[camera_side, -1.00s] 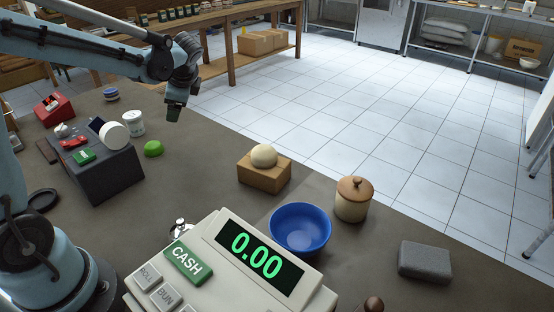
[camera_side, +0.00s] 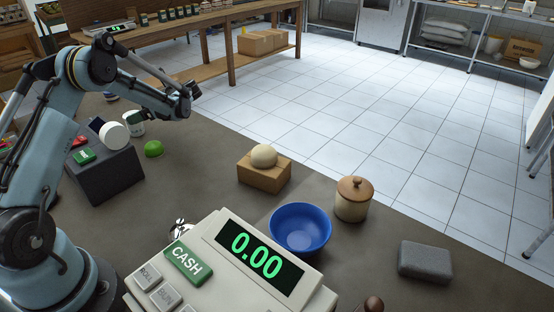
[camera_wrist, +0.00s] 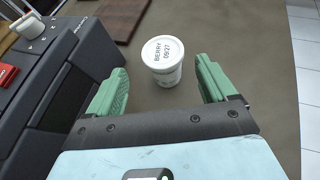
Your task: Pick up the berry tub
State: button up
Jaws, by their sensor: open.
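The berry tub is a small white tub with a white lid marked "BERRY 05/27". It stands upright in the wrist view (camera_wrist: 163,62), between and slightly beyond my gripper's green fingers. My gripper (camera_wrist: 161,80) is open, with one finger on each side of the tub and a gap to both. Nothing is held. In the side view the berry tub (camera_side: 134,127) stands behind the dark box, partly covered by my arm. My fingers cannot be made out in the side view.
A dark box (camera_side: 104,180) with a white round part stands close by the tub, at left in the wrist view. A green dome (camera_side: 153,149) sits nearby. A dough ball on a wooden block (camera_side: 263,179), blue bowl (camera_side: 300,229) and lidded jar (camera_side: 353,200) stand farther right.

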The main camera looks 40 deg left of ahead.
aim_at(137, 130)
jog(key=x, duration=0.8)
jog(key=shift+w+a+f, duration=0.1)
jog(key=shift+w+a, duration=0.05)
jog(key=shift+a, duration=0.15)
jog(key=c, duration=1)
